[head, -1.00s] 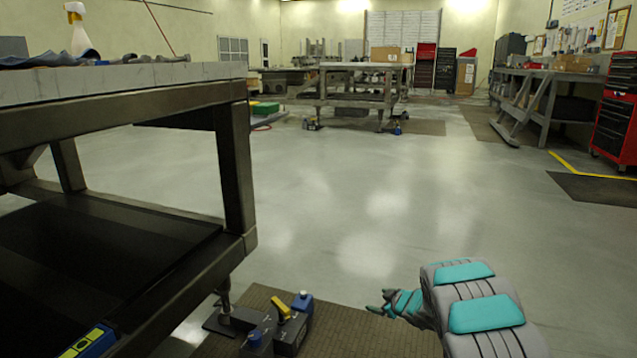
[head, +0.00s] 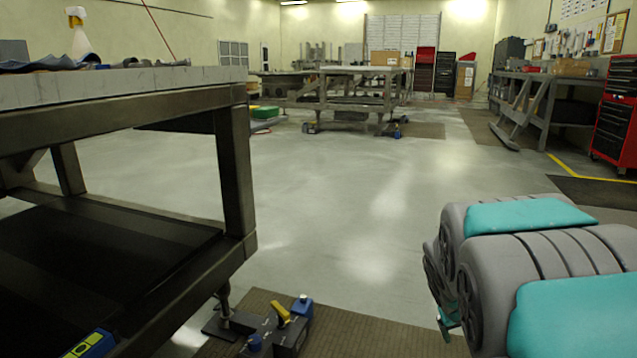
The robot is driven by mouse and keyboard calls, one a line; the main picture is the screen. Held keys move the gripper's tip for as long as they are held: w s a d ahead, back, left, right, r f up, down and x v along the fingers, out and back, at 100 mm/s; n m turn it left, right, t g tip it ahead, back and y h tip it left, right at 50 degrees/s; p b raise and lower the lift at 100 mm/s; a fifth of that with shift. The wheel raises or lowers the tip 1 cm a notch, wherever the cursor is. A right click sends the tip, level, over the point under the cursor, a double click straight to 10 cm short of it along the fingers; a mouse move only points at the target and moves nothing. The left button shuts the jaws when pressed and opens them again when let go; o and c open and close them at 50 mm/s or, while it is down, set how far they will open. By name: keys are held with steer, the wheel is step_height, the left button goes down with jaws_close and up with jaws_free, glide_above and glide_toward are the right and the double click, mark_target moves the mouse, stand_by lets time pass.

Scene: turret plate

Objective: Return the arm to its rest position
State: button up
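My arm (head: 540,270), grey with teal pads, shows large at the lower right of the head view. It is folded close to the camera, over the open floor and right of the near workbench. Its far end (head: 441,300) shows only as a small grey and teal part at the arm's left edge, mostly hidden behind the thick links. The gripper's fingertips cannot be made out, and I see nothing held.
The middle floor (head: 330,200) is clear. A red tool chest (head: 612,130) stands at the right.

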steer(key=s+a+g+y, duration=0.15)
steer(key=s+a, duration=0.35)
steer(key=s, duration=0.6)
steer(key=s+a+g+y, duration=0.1)
steer(key=s+a+g, duration=0.3)
steer(key=s, duration=0.7)
steer(key=s+a+g+y, duration=0.1)
steer(key=s+a+y, duration=0.1)
steer(key=s+a, duration=0.6)
step_height(320, 180, up, 15)
steer(key=s+d+p, duration=0.1)
steer(key=s+p, duration=0.1)
steer(key=p, duration=1.2)
steer(key=shift+d+m, duration=0.3)
steer(key=shift+d, duration=0.1)
